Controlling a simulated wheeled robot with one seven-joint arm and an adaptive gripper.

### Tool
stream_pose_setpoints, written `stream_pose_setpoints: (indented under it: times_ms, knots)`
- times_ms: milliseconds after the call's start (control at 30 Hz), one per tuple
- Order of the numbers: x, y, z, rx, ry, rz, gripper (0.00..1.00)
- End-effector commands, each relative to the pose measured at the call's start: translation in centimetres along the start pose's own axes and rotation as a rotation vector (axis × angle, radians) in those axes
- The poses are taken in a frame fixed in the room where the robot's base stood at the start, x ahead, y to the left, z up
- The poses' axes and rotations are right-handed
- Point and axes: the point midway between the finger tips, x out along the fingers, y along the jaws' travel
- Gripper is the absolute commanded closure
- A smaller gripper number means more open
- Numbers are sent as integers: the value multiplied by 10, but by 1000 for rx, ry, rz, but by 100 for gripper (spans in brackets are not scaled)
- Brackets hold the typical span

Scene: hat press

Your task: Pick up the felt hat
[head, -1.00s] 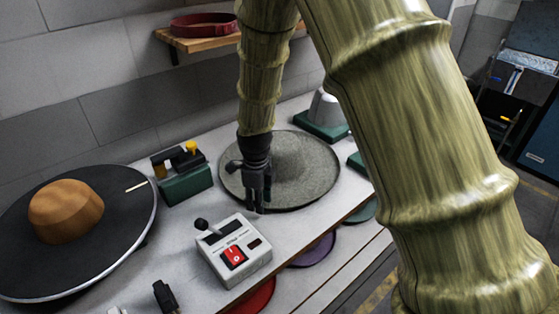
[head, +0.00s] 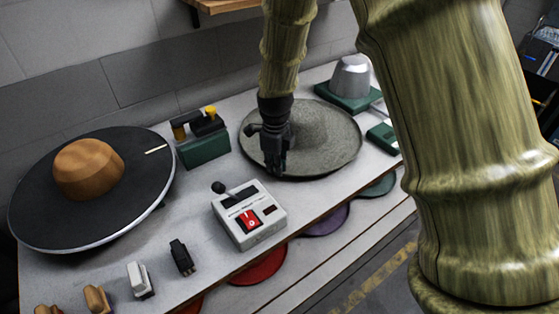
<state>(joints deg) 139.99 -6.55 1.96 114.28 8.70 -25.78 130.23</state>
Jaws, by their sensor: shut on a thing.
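The grey felt hat (head: 325,140) has a wide round brim and a low crown. It sits on the table in the head view, behind the control box and to its right. My gripper (head: 277,170) points down at the left front part of the hat's brim and is shut on the hat there. The fingers and part of my arm hide some of the brim and crown. I cannot tell whether the brim is lifted off the table.
A black disc (head: 140,205) with a wooden block (head: 88,168) stands at left. A green-based device (head: 203,145) and a white control box (head: 249,222) flank the hat. A metal dome (head: 350,78) stands behind it. Brushes (head: 139,279) line the front left.

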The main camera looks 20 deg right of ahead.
Motion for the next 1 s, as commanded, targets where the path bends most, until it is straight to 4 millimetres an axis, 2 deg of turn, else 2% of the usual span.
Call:
stream_pose_setpoints:
  times_ms: [500,700,1000]
  knots:
    - [-74,-1,1,1,-3,-5,100]
    - [-87,-1,1,-1,-2,-3,100]
    - [-90,-1,0,-1,-1,-2,100]
